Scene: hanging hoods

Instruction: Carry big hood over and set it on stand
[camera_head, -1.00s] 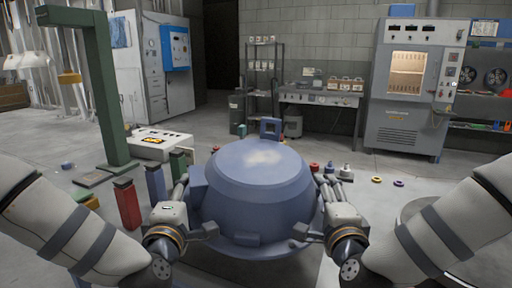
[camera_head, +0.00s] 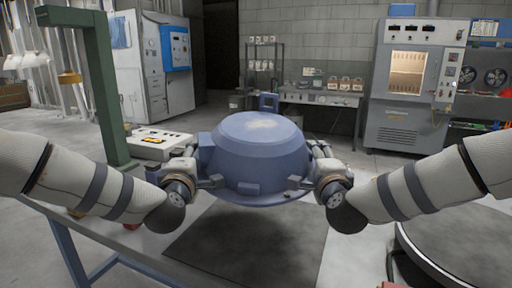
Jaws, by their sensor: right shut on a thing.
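My right gripper (camera_head: 310,178) is shut on the hood's right side. A round dark grey platform (camera_head: 465,240) at the lower right may be the stand; I cannot be sure.
A green post (camera_head: 105,90) with an overhanging arm stands at the left, beside a white control box (camera_head: 155,142). A blue frame (camera_head: 68,250) shows at the lower left. A grey oven cabinet (camera_head: 408,90) and a shelf rack (camera_head: 262,75) stand at the back.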

